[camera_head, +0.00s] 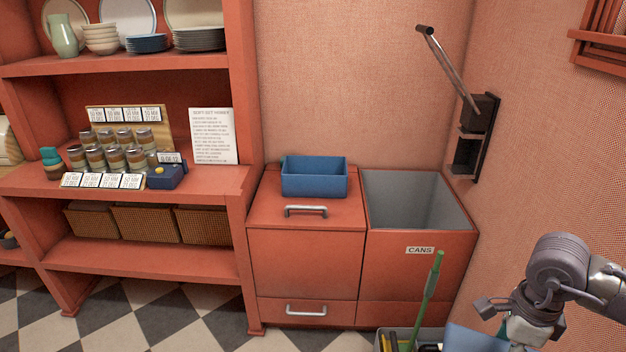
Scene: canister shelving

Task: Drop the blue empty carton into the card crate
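My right gripper (515,318) comes in at the lower right, in front of the cabinet. A light blue flat-sided thing (472,339) shows just below and left of it, cut off by the bottom edge. It may be the blue carton; I cannot tell whether the fingers hold it. A darker blue open-topped box (314,186) stands on the closed left lid of the red cabinet. No crate is marked as being for card. An open grey-lined bin (418,205) labelled CANS is on the right. My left gripper is out of view.
A grey container (432,336) with a green-handled tool (427,297) stands at the bottom edge. A lever device (470,135) is mounted on the right wall. Shelves (125,250) on the left hold cans, dishes, cards and baskets. Checkered floor is bare at lower left.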

